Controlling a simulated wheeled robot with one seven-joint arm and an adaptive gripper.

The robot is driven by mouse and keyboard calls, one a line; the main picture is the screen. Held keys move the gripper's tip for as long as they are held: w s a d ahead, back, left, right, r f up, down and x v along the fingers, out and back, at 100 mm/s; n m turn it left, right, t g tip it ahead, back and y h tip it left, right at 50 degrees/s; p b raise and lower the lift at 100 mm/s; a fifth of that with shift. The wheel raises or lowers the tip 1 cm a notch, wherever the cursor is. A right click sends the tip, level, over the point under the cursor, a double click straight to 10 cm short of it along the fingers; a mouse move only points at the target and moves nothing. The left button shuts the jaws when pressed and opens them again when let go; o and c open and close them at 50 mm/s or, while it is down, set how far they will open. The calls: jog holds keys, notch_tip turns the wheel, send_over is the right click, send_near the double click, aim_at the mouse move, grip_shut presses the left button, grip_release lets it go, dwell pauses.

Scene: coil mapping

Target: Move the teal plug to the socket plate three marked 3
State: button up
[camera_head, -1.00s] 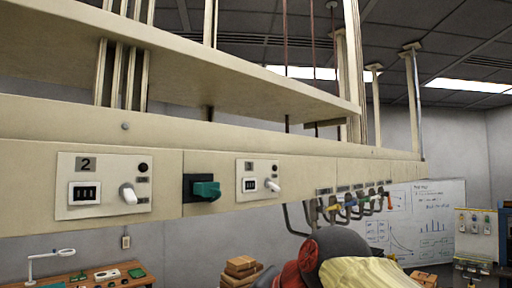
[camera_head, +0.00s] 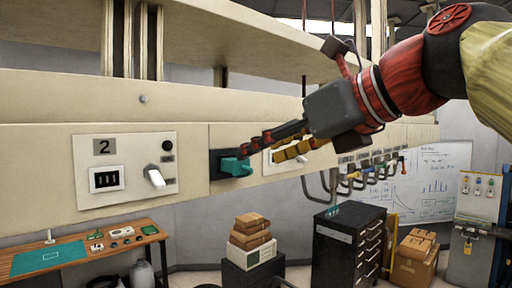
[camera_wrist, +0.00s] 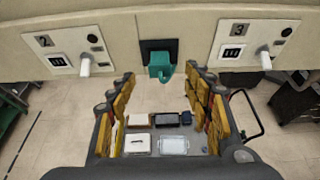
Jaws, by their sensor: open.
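The teal plug (camera_head: 236,166) sits on a dark square plate in the cream panel, between two white socket plates. It also shows in the wrist view (camera_wrist: 160,66), top centre. The socket plate marked 3 (camera_wrist: 232,42) is right of it in the wrist view, with a small dark display and a white lever. In the head view my gripper hides most of that plate. My gripper (camera_head: 264,146) is open and empty, its fingers pointing at the panel near the plug. In the wrist view the fingers (camera_wrist: 160,84) stand apart on either side of the plug, just short of it.
The socket plate marked 2 (camera_head: 125,168) is at the left. A shelf (camera_head: 230,40) overhangs the panel. Several cables (camera_head: 365,172) hang at the panel's right. Below stand a workbench (camera_head: 90,250), boxes (camera_head: 252,232) and a black drawer cabinet (camera_head: 345,240).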

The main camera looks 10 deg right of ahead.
aim_at(242, 163)
jog(key=x, duration=0.7)
jog(key=shift+w+a+f+p, duration=0.15)
jog(key=shift+w+a+p, duration=0.05)
jog(key=shift+w+p, duration=0.1)
jog(key=shift+s, duration=0.1)
jog(key=c, duration=0.3)
jog(key=c, duration=1)
jog(key=shift+s+d, duration=0.35)
jog(key=shift+s, duration=0.15)
jog(key=shift+s+d, duration=0.1)
jog(key=shift+s+d, duration=0.15)
jog(key=shift+s, duration=0.1)
